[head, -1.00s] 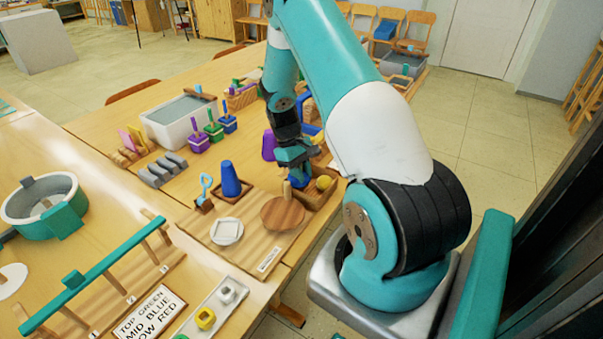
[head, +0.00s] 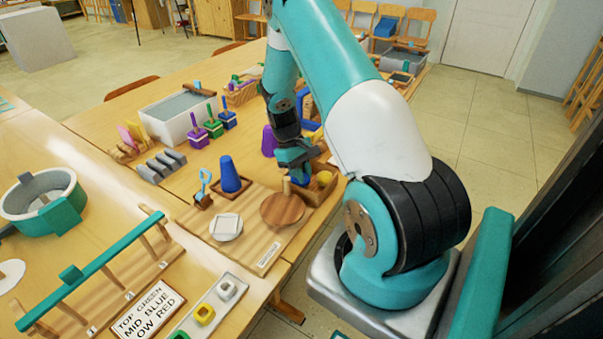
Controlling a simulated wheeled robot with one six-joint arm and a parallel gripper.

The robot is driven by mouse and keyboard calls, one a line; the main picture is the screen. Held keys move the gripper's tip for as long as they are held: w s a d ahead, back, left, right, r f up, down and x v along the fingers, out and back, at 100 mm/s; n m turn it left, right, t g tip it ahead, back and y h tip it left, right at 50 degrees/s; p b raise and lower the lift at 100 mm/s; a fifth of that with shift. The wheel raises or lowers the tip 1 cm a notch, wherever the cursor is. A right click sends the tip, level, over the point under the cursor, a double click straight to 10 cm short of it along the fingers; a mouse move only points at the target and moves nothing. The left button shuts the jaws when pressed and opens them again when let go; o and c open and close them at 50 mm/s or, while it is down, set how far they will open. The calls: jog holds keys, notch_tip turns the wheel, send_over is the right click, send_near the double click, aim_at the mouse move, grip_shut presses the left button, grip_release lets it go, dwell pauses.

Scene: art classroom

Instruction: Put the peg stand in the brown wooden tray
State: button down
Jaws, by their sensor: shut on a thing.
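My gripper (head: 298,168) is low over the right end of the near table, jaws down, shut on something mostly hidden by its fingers. A small blue part (head: 301,181) shows just under the jaws. A short upright wooden peg (head: 287,186) stands beside them; I cannot tell whether it belongs to the held thing. A brown wooden tray (head: 322,197) with raised walls lies just right of and below the gripper, with a yellow ball in it. I cannot tell whether the held thing is inside the tray's walls or behind them.
A round brown board (head: 282,210), a white dish (head: 226,227) and a blue cone (head: 230,172) are left of the gripper. A purple cone (head: 269,142) stands behind. A grey-white tub (head: 180,116) is further back. Bare board lies between dish and round board.

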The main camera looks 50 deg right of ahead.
jog(key=c, duration=0.9)
grip_release()
jog(key=shift+c, duration=0.2)
